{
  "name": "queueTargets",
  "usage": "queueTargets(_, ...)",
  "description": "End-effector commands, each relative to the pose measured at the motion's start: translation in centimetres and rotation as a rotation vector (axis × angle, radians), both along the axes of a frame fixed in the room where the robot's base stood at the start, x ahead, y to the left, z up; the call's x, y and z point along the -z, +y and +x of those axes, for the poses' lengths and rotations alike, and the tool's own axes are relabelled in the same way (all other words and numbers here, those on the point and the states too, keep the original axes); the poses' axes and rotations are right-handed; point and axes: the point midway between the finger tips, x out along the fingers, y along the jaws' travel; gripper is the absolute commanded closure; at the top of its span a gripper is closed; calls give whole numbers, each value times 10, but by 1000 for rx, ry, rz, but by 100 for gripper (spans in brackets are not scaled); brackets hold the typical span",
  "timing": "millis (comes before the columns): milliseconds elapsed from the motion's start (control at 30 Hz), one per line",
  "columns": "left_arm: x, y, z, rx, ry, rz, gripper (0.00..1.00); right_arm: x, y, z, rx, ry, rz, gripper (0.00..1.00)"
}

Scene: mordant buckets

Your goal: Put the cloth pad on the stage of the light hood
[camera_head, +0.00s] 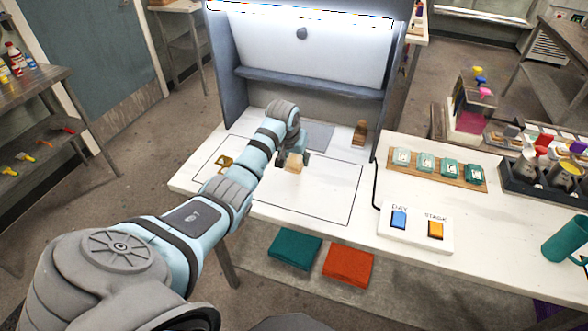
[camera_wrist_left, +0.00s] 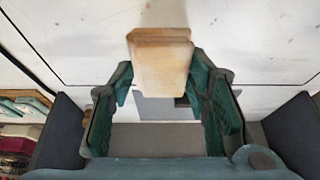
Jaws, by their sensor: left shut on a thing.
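My left gripper (camera_head: 292,164) is over the white top of the light hood (camera_head: 300,90), inside a black outlined area. It is shut on a pale tan block (camera_wrist_left: 160,62), which shows between the fingers in the left wrist view. I cannot tell whether this block is the cloth pad. A flat grey square (camera_head: 319,136) lies on the white top just behind the gripper. I cannot tell whether the block touches the surface. Several green pads (camera_head: 448,167) with pale labels lie on a wooden board to the right. My right gripper is not in view.
A yellowish ring-shaped thing (camera_head: 225,163) lies left of my arm. A brown wooden block (camera_head: 360,132) stands by the hood's right wall. A panel (camera_head: 415,227) has blue and orange buttons. Teal (camera_head: 296,250) and red-orange (camera_head: 348,265) folded cloths lie below the front edge.

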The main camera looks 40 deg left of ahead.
Motion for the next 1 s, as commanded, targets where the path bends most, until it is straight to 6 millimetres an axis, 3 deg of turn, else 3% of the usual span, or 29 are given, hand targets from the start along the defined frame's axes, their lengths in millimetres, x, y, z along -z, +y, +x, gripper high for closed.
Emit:
queueTargets(300, 54, -1, 0, 0, 1, -1, 71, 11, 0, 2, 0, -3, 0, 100)
queueTargets(600, 56, -1, 0, 1, -1, 1, 71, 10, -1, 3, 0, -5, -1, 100)
queueTargets(633, 57, 0, 1, 1, -1, 0, 55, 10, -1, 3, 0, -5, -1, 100)
queueTargets(733, 56, -1, 1, 1, -1, 0, 39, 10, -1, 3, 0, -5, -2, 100)
queueTargets(1000, 56, 0, 1, 1, -1, 0, 37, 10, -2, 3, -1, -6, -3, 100)
